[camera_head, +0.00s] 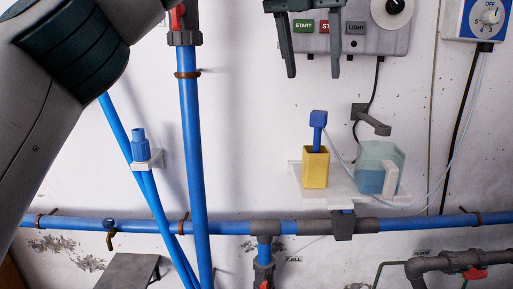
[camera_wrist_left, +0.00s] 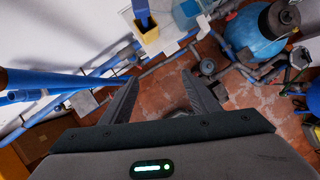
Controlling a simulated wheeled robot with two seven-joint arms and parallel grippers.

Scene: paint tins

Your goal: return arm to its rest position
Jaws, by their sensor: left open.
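My left gripper (camera_head: 313,74) hangs at the top middle of the head view, in front of the grey control panel. Its two dark fingers point down, spread apart with nothing between them. In the left wrist view the open fingers of the left gripper (camera_wrist_left: 163,84) reach out over the reddish floor, empty. Part of my left arm fills the upper left of the head view. My right gripper does not show.
The control panel (camera_head: 376,42) is behind the gripper. Below it a white shelf (camera_head: 343,191) holds a yellow cup (camera_head: 315,170) with a blue-handled tool and a clear jug (camera_head: 370,165). Blue pipes (camera_head: 193,130) run along the wall. A blue tank (camera_wrist_left: 255,35) stands on the floor.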

